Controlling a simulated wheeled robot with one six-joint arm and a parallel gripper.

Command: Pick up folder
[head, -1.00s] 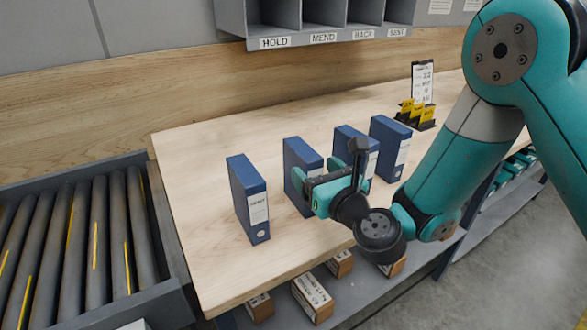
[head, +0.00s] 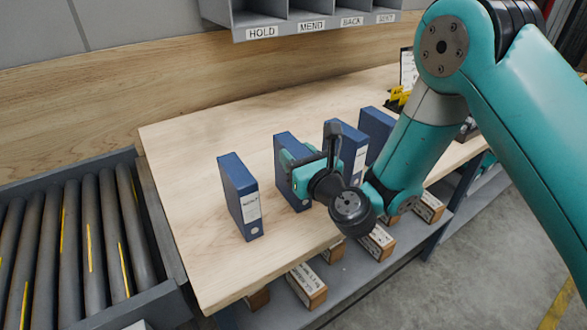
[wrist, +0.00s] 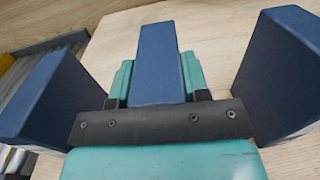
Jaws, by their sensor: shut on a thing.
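Several blue folders stand upright in a row on the wooden table. The second folder from the left (head: 285,150) is partly hidden behind my gripper (head: 297,172). In the wrist view that folder (wrist: 160,65) sits between the two teal fingers of my gripper (wrist: 158,82), which is shut on it. In the head view the leftmost folder (head: 240,198) stands clear with a white label on its spine. Two more folders, one (head: 347,145) and another (head: 376,130), stand to the right, partly covered by my arm.
A roller conveyor (head: 75,240) is on the left. A grey pigeonhole shelf (head: 310,25) hangs above the table (head: 200,115). Several brown boxes (head: 308,285) sit on the shelf below. Neighbouring folders flank my gripper in the wrist view.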

